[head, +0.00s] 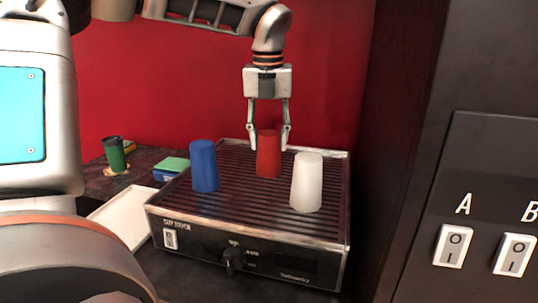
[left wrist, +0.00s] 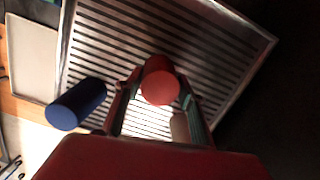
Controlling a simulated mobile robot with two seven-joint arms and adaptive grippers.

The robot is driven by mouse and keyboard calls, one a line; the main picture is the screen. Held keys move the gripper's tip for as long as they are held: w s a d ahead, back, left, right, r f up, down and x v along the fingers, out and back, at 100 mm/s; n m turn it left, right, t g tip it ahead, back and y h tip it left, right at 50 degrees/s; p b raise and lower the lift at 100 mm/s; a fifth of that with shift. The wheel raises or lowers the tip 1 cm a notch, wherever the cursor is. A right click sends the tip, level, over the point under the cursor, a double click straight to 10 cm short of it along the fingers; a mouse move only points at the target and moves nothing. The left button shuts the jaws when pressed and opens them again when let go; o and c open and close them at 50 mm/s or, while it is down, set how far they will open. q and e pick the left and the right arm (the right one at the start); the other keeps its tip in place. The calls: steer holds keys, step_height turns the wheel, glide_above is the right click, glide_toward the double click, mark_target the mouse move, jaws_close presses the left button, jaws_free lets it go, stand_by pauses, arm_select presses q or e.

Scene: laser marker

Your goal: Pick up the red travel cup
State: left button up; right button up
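The red travel cup (head: 268,156) stands upright on the ribbed metal top of the laser marker (head: 225,243), between a blue cup (head: 204,166) and a white cup (head: 306,183). My left gripper (head: 268,143) reaches down from above with its fingers apart, one on each side of the red cup's upper part. In the left wrist view the red cup (left wrist: 159,82) sits between the two open fingertips (left wrist: 160,88). I cannot tell whether either finger touches it. My right gripper is not in view.
The blue cup also shows in the left wrist view (left wrist: 76,104), close outside one finger. A white tray (head: 122,214) lies left of the machine. A green cup (head: 114,154) and a green-topped box (head: 171,168) stand behind it. A dark panel with switches (head: 453,246) rises at right.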

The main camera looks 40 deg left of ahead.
arm_select(q)
steer(key=c, duration=0.5)
steer(key=shift+o, duration=0.2)
